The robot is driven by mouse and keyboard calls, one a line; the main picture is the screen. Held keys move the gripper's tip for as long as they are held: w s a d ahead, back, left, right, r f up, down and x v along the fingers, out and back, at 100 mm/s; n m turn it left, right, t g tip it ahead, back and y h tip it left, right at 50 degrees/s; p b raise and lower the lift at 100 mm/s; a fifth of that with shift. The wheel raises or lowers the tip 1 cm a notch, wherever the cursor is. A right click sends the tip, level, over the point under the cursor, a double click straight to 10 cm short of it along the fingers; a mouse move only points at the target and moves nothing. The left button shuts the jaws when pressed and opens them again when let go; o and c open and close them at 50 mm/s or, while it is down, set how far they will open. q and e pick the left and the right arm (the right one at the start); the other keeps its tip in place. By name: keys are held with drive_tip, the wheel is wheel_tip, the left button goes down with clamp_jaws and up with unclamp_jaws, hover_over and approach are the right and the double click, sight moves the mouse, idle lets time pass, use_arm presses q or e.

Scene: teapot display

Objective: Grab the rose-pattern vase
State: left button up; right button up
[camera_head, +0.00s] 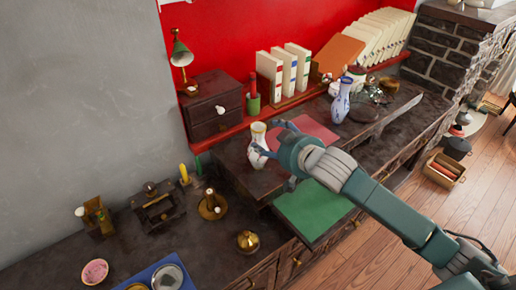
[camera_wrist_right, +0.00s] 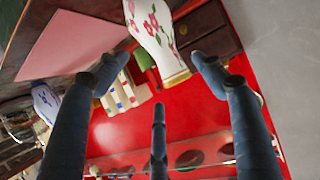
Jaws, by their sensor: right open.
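The rose-pattern vase (camera_head: 257,138) stands upright on the raised dark shelf of the desk in the head view. In the right wrist view the vase (camera_wrist_right: 153,32) is white with pink flowers, green leaves and a gold rim, and appears upside down, cut off by the top edge. My right gripper (camera_head: 269,138) is open beside the vase. In the right wrist view its fingers (camera_wrist_right: 156,72) are spread, with the vase's rim end showing between the two side fingertips; I cannot tell whether they touch it. My left gripper is not in view.
A blue-and-white vase (camera_head: 341,101) stands further right. A pink sheet (camera_head: 308,131) lies behind my gripper and a green mat (camera_head: 314,210) below it. A small drawer chest (camera_head: 211,105) and a green cup (camera_head: 253,104) stand near the red wall. Brass items (camera_head: 212,206) stand on the lower left desk.

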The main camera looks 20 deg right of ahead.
sight(264, 146)
drive_tip(key=p+x, duration=0.1)
drive_tip(key=x, duration=0.4)
drive_tip(key=shift+a, duration=0.15)
drive_tip(key=shift+w+f, duration=0.1)
drive_tip(key=shift+w, duration=0.1)
drive_tip(key=shift+s, duration=0.1)
drive_tip(key=shift+c, duration=1.4)
clamp_jaws()
